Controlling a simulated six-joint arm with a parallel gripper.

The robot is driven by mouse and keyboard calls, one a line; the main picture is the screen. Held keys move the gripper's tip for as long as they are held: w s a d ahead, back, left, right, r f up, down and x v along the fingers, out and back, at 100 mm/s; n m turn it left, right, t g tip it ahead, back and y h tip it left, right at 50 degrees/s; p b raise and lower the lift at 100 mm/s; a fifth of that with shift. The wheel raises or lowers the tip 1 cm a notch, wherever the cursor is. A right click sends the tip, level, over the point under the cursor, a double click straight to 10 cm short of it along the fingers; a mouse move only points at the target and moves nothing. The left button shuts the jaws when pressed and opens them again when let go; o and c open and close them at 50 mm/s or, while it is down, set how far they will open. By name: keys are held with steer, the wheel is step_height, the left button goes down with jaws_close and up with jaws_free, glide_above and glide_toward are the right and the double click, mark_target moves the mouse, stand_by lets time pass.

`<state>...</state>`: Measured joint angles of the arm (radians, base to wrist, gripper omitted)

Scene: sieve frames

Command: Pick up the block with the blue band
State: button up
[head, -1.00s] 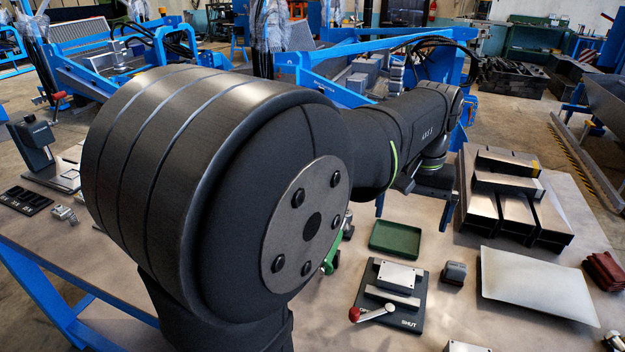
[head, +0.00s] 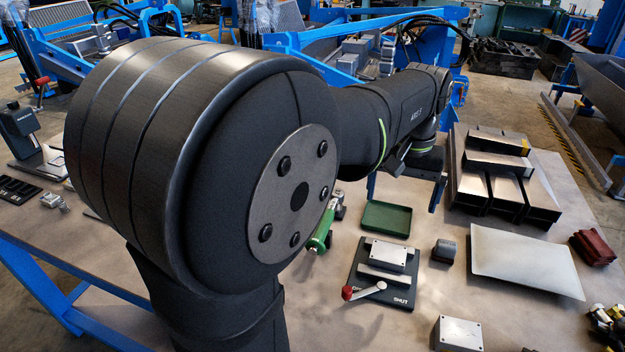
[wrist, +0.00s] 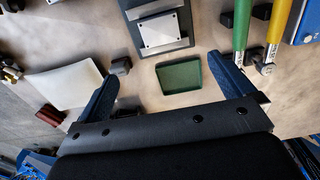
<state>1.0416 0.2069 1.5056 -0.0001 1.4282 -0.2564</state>
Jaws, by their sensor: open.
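No block with a blue band can be made out in either view. Several long metal blocks (head: 503,188) lie stacked at the right of the bench in the head view; one upper block (head: 497,143) shows a yellow mark at its end. My gripper (head: 404,190) is open above the bench, left of this stack and behind the green tray. In the wrist view its two blue fingers (wrist: 163,68) are wide apart with nothing held between them. My arm hides part of the bench in the head view.
The green tray (head: 386,219), a fixture with a red-knobbed lever (head: 402,296), a small dark block (head: 444,251) and a pale plate (head: 525,263) lie in front. Red pieces (head: 593,247) are at right. Green- and yellow-handled tools (wrist: 243,35) show in the wrist view.

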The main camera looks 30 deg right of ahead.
mark_target(389, 252)
step_height(389, 252, down, 18)
steer(key=shift+d+r, duration=0.1)
steer(key=c, duration=1.3)
steer(key=shift+c, duration=0.6)
steer(key=shift+r, duration=0.1)
